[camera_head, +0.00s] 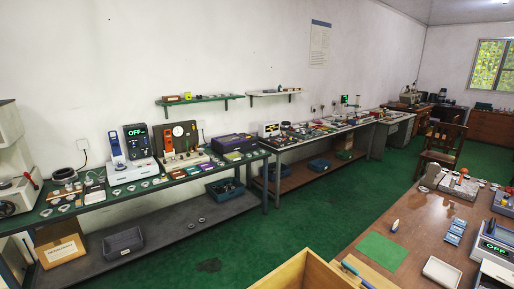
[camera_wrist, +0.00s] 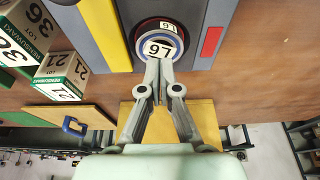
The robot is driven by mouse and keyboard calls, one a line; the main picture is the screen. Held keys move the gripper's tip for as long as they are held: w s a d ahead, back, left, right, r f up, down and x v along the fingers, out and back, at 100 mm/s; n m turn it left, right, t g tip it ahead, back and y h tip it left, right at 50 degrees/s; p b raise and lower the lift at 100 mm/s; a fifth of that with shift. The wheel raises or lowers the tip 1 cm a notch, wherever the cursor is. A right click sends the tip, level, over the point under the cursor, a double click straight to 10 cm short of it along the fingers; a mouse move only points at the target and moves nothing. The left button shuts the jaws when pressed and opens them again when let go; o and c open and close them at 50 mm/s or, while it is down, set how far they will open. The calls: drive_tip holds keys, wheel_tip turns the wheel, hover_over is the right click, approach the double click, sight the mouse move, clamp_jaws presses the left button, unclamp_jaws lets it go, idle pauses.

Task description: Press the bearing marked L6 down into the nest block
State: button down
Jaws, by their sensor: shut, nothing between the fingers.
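The bearing marked L6 (camera_wrist: 162,47), a ring with a white label on its face, sits in or on a dark round opening with a reddish rim in the wrist view. A smaller L6 mark shows on the dark area just beyond it. The grey block around it, which looks like the nest block (camera_wrist: 197,15), has a yellow strip on its left and a red patch on its right. My gripper (camera_wrist: 158,66) is shut and empty, with its fingertips at the near edge of the bearing. Whether they touch it, and how deep the bearing sits, I cannot tell. My gripper is outside the head view.
Cartons marked 36 (camera_wrist: 22,35) and 21 (camera_wrist: 62,76) stand left of the block on the brown table. A yellowish board (camera_wrist: 205,118) lies under my fingers. In the head view, a green mat (camera_head: 381,250) and a white tray (camera_head: 441,271) lie on the right-hand table.

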drive_tip(key=shift+f+b, duration=0.75)
drive_tip(key=shift+f, duration=0.65)
drive_tip(key=shift+r, duration=0.1)
wheel_tip(320, 180, up, 7)
drive_tip(key=p, duration=0.7)
